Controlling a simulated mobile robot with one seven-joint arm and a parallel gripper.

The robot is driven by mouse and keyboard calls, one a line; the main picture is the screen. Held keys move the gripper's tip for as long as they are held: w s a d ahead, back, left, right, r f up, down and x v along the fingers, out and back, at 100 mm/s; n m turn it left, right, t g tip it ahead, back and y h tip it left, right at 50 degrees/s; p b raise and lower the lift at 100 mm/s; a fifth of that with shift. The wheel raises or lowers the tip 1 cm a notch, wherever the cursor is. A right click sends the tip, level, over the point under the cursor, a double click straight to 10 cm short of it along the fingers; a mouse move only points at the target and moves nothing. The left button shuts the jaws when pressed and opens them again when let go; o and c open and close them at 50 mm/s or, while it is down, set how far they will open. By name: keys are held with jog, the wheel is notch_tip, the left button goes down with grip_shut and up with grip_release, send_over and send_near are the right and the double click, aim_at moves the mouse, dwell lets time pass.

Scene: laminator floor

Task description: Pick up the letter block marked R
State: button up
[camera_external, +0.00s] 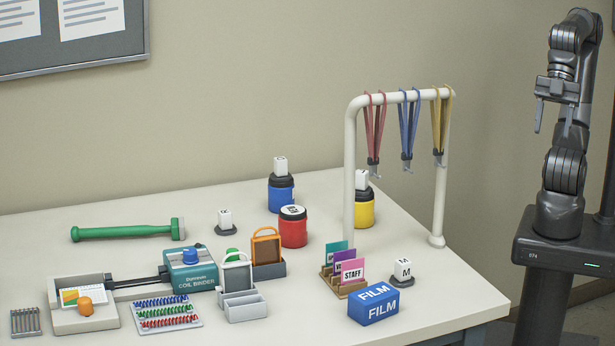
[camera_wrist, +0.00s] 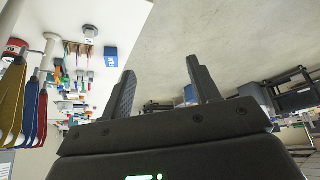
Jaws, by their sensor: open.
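Several small white letter blocks are in the external view. One (camera_external: 403,267) on a dark base at the right of the table reads M. One (camera_external: 225,217) stands on a dark base mid-table, its letter too small to read surely. One (camera_external: 280,165) sits on top of a blue jar (camera_external: 281,195), and one (camera_external: 362,179) on top of a yellow jar (camera_external: 364,212); I cannot read either surely. I cannot tell which is R. My gripper (camera_external: 554,121) is open and empty, raised right of the table and apart from all blocks. Its fingers (camera_wrist: 160,72) show in the wrist view.
A white rack (camera_external: 349,160) with hanging lanyards (camera_external: 408,125) stands between my arm and the jars. A blue FILM box (camera_external: 373,304), card holder (camera_external: 344,287), red jar (camera_external: 293,228) and coil binder (camera_external: 190,270) occupy the table (camera_external: 465,298).

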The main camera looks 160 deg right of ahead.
jog(key=w+d+r+m+h, duration=0.15)
jog(key=w+d+r, duration=0.25)
jog(key=w+d, duration=0.5)
jog(key=w+d+r+m+h, duration=0.15)
jog(key=w+d+r, duration=0.25)
jog(key=w+d, duration=0.55)
jog(key=w+d+m, duration=0.1)
jog(key=d+m, duration=0.1)
jog(key=d, duration=1.3)
jog(key=m+g+h, duration=0.2)
jog(key=m+g, duration=0.1)
jog(key=m, duration=0.1)
send_over(226, 212)
jog(key=s+a, duration=0.1)
jog(key=a, duration=0.3)
notch_tip(226, 212, down, 34)
jog(key=shift+s+d+x, duration=0.1)
jog(key=shift+d+x, duration=0.05)
jog(key=shift+x, duration=0.8)
jog(key=shift+s+d+x, duration=0.15)
jog(key=shift+d+x, duration=0.05)
jog(key=shift+x, duration=0.75)
jog(key=shift+s+d+x, duration=0.1)
jog(key=shift+d+x, duration=0.05)
jog(key=shift+x, duration=0.8)
jog(key=shift+r, duration=0.2)
grip_shut()
